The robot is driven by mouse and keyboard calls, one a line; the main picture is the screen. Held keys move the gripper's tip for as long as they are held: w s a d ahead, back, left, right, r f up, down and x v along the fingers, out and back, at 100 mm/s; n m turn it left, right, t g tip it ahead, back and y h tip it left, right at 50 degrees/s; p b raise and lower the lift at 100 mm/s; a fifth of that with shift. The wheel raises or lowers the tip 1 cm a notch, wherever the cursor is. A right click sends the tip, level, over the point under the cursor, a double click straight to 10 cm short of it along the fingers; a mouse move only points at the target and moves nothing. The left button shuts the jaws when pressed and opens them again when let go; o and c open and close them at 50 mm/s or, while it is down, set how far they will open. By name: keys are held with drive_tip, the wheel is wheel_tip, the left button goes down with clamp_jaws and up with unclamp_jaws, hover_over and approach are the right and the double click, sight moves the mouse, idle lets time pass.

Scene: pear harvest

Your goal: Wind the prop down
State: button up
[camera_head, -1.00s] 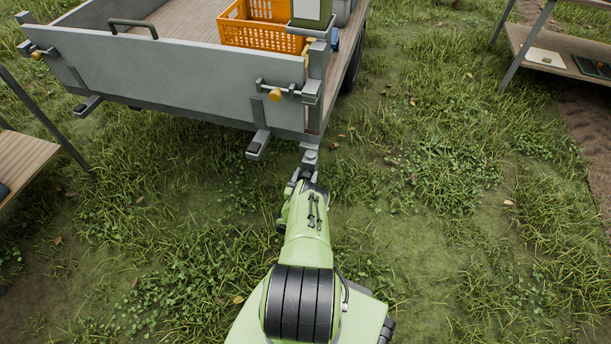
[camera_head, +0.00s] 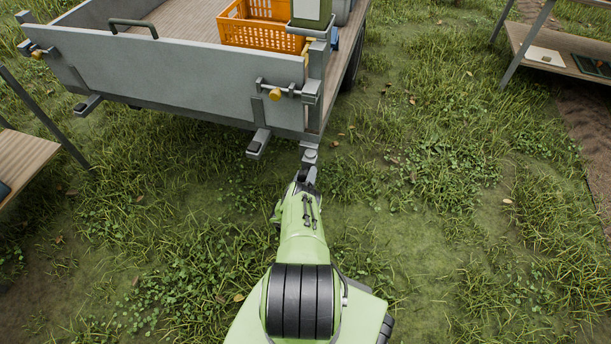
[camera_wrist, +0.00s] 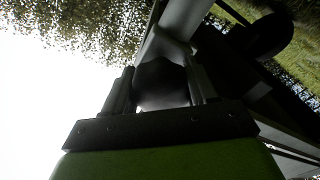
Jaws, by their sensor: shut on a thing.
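The prop (camera_head: 310,157) is a grey post with a round top at the near right corner of the grey trailer (camera_head: 190,82). Its lower part is hidden behind my arm. My gripper (camera_wrist: 163,85) is in the wrist view, its two fingers on either side of a dark, rounded piece at the end of the prop's grey tube (camera_wrist: 187,18). The fingers are shut on this piece, which looks like the prop's handle. In the head view my wrist is just below the prop and hides the fingertips.
An orange crate (camera_head: 262,37) and a green box stand on the trailer bed. Yellow-knobbed latches (camera_head: 275,95) hold the tailgate. A wooden shelf (camera_head: 560,60) stands at the right and another (camera_head: 25,160) at the left. The grass between is open.

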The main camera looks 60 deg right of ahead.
drive_tip(key=shift+a+f, duration=0.15)
drive_tip(key=shift+f, duration=0.05)
idle(0.3)
drive_tip(key=o, duration=0.8)
drive_tip(key=shift+o, duration=1.1)
drive_tip(key=shift+r, duration=0.1)
